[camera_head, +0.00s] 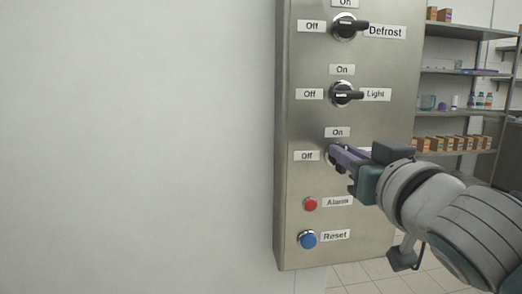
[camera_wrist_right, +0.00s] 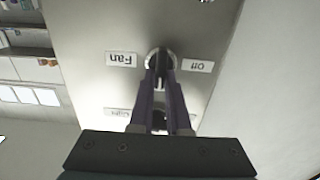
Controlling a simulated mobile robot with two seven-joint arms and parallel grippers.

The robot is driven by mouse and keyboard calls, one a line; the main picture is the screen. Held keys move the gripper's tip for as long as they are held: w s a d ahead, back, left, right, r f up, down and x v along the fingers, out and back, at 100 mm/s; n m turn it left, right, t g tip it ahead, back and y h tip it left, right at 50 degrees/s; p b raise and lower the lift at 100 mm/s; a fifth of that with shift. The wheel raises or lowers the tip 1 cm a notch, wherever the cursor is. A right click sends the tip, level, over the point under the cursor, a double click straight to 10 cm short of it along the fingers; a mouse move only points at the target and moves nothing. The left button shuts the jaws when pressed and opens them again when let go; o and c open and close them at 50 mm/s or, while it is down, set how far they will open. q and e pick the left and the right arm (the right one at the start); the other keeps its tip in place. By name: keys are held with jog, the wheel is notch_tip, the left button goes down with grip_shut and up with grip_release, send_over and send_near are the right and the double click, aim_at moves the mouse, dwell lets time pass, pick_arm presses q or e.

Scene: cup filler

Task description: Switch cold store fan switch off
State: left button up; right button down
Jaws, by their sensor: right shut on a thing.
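The steel panel (camera_head: 366,200) on the white wall carries a column of rotary switches. The fan switch (camera_wrist_right: 160,58) is the third from the top, with its "Fan" label (camera_wrist_right: 122,59) and "Off" label (camera_wrist_right: 198,66) upside down in the wrist view. An "Off" label (camera_head: 307,156) and an "On" label (camera_head: 338,132) flank it in the head view, where my arm hides the Fan label. My right gripper (camera_head: 336,152) is shut on the switch's handle, from the front. My left gripper is not in view.
Below are the red Alarm button (camera_head: 310,204) and blue Reset button (camera_head: 308,240), close to my gripper. Shelves (camera_head: 455,112) with boxes stand behind at right.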

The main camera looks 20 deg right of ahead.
jog(key=shift+n, duration=0.4)
jog(key=shift+w+a+f+n+p, duration=0.15)
jog(key=shift+n+p, duration=0.35)
jog(key=shift+n, duration=2.35)
jog(key=shift+s+a+f+n+p, duration=0.1)
jog(key=shift+a+f+n+p, duration=0.3)
jog(key=shift+n, duration=2.5)
jog(key=shift+w+f+n+p, duration=0.1)
jog(key=shift+n+p, duration=0.55)
jog(key=shift+n, duration=2.2)
jog(key=c, duration=0.9)
grip_release()
